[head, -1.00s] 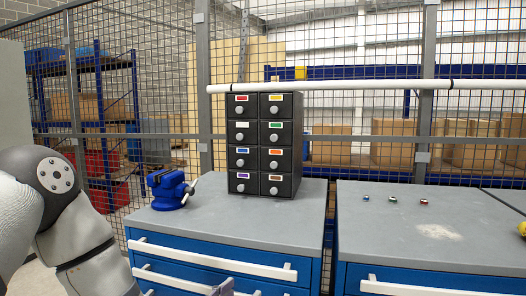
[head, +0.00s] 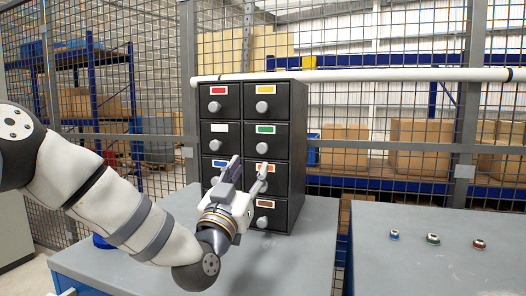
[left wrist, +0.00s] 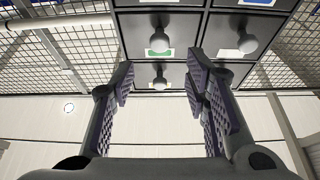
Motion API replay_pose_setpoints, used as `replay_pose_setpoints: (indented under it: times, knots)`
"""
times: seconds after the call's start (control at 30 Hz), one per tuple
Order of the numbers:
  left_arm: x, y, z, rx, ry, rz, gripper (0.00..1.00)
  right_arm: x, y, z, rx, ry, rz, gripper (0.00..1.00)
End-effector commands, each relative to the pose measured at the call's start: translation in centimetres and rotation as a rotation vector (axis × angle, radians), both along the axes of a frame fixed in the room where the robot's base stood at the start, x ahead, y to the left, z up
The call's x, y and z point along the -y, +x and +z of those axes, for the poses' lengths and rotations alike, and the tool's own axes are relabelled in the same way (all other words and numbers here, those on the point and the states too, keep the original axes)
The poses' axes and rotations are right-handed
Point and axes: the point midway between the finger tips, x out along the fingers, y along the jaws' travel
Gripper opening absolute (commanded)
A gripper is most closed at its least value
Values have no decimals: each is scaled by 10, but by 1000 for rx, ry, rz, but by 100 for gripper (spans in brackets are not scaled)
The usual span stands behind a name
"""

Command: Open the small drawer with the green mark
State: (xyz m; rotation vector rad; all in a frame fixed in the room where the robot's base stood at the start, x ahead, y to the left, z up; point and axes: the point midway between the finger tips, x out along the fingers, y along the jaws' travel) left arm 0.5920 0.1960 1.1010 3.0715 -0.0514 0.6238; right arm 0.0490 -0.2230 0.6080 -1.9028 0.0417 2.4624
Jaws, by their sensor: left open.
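The small drawer with the green mark (head: 266,129) is in the right column of a dark drawer cabinet (head: 298,150), second from the top, and looks shut. Its round grey knob (head: 262,148) shows above my left gripper (head: 250,170). The gripper is open and empty, fingers pointing at the cabinet, and hides parts of the lower drawers. In the left wrist view the picture is upside down: the green-marked drawer's knob (left wrist: 158,41) appears between and beyond the open fingers (left wrist: 160,75), seemingly apart from them. My right gripper is not in view.
Other knobbed drawers carry red (head: 218,90), yellow (head: 267,90) and white (head: 220,128) marks. The cabinet stands on a grey worktop (head: 305,262). Several small coloured items lie on the right worktop (head: 450,270). A white rail (head: 400,75) runs behind.

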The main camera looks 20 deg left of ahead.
Motion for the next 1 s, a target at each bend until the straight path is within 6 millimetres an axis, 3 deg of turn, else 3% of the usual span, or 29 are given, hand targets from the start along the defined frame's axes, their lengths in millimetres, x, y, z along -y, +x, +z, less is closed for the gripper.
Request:
replay_pose_setpoints:
  times: [0.1,0.3,0.67,0.87,1.0]
  knots:
    - [1,30,8,-3,1,1,42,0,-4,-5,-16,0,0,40]
    - [2,66,22,-6,0,0,42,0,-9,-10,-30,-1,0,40]
    - [3,76,30,-3,0,-1,42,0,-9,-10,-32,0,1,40]
    - [3,76,30,-3,0,-1,1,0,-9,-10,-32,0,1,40]
    - [3,76,30,-4,1,-1,0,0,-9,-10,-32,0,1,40]
